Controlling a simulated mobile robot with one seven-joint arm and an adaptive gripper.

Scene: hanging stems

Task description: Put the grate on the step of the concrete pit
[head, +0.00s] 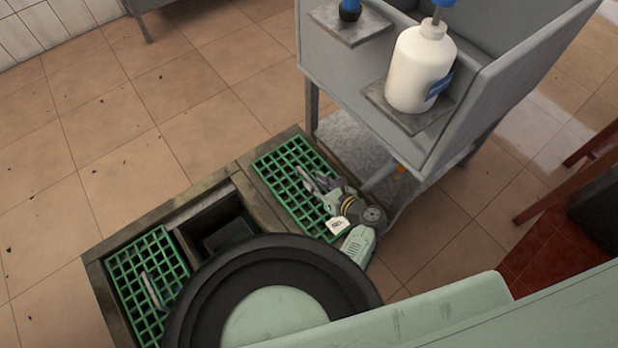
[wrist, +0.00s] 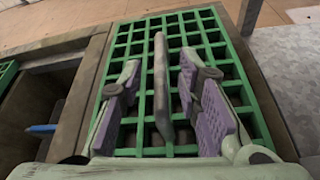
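A green grid grate (head: 290,170) with a grey bar handle (wrist: 161,90) lies flat at the right end of the concrete pit (head: 240,170). My gripper (head: 318,186) is over this grate. In the wrist view my gripper (wrist: 160,75) is open, with one purple-padded finger on each side of the handle and gaps to both. A second green grate (head: 125,262) with a grey handle lies at the pit's left end. Between the grates is a dark opening (head: 208,222). I cannot make out the step clearly; my own body hides the near part of the pit.
A grey sink stand (head: 390,75) with a white bottle (head: 420,68) on its shelf stands close behind the right grate. A small blue thing (wrist: 42,128) shows in the opening. The tiled floor (head: 110,130) at left is mostly clear. A reddish-brown wooden piece of furniture (head: 570,185) is at right.

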